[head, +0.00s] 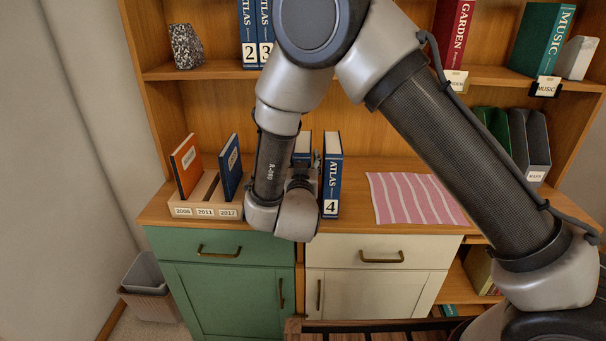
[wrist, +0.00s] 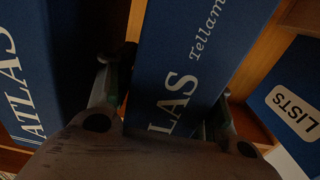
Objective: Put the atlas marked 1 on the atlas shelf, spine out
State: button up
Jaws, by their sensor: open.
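A blue atlas (head: 303,146) stands on the counter, mostly hidden behind my arm in the head view; its number does not show. In the wrist view this atlas (wrist: 200,50) stands between the two fingers of my open gripper (wrist: 163,108). The atlas marked 4 (head: 332,173) stands just right of it in the head view and shows at the left of the wrist view (wrist: 28,75). Atlases marked 2 (head: 248,35) and 3 (head: 266,35) stand spine out on the upper shelf (head: 220,71), which is the atlas shelf by its contents.
A speckled bookend (head: 186,46) stands left on that shelf, with room beside the atlases. A wooden holder (head: 205,211) with an orange book (head: 187,165) and a blue book (head: 230,167) is left of my gripper. A pink striped cloth (head: 415,198) lies right on the counter.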

grip_shut()
jog(key=shift+r, duration=0.1)
dwell(0.3)
